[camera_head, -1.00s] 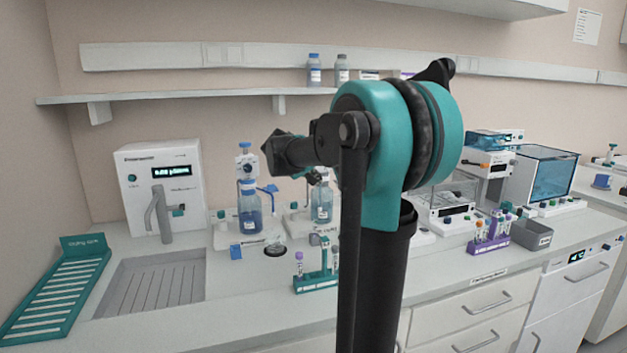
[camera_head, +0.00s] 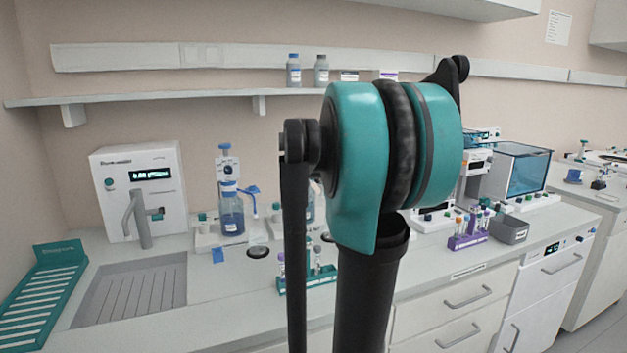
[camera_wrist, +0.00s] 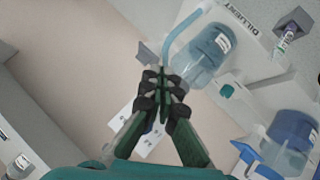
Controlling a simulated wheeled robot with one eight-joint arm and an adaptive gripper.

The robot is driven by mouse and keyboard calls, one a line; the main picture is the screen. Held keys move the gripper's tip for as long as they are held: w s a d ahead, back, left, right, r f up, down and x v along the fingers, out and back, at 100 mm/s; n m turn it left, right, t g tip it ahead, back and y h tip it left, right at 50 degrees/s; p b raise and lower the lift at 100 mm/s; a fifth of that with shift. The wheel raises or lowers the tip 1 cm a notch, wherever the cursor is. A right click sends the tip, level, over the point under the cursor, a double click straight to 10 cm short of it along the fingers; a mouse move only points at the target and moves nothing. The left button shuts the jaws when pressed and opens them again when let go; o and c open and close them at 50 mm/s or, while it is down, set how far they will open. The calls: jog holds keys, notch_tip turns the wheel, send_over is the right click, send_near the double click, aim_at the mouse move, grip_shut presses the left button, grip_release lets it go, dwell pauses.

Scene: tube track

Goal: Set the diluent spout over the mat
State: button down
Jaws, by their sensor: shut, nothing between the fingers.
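In the wrist view, a clear bottle with a pale blue top (camera_wrist: 207,57) stands beside the DILUENT label (camera_wrist: 243,15). Its pale blue bent spout (camera_wrist: 184,30) curves down to beside my fingertips; whether they touch it I cannot tell. My gripper (camera_wrist: 162,76) is shut and empty. In the head view, my arm hides the gripper and most of a second bottle (camera_head: 309,207). A dark round pad (camera_head: 258,252) lies on the bench in front of the left bottle; I cannot tell if it is the mat.
A blue-liquid bottle (camera_head: 231,212) with a blue spout stands left; a darker blue-topped bottle (camera_wrist: 293,133) shows in the wrist view. A tube rack (camera_head: 322,277) stands in front. A white dispenser (camera_head: 140,190), grey drain tray (camera_head: 130,295) and teal rack (camera_head: 45,285) are further left.

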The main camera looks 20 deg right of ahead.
jog(key=shift+w+a, duration=0.1)
jog(key=shift+a, duration=0.1)
jog(key=shift+w+a, duration=0.45)
jog(key=shift+a, duration=0.05)
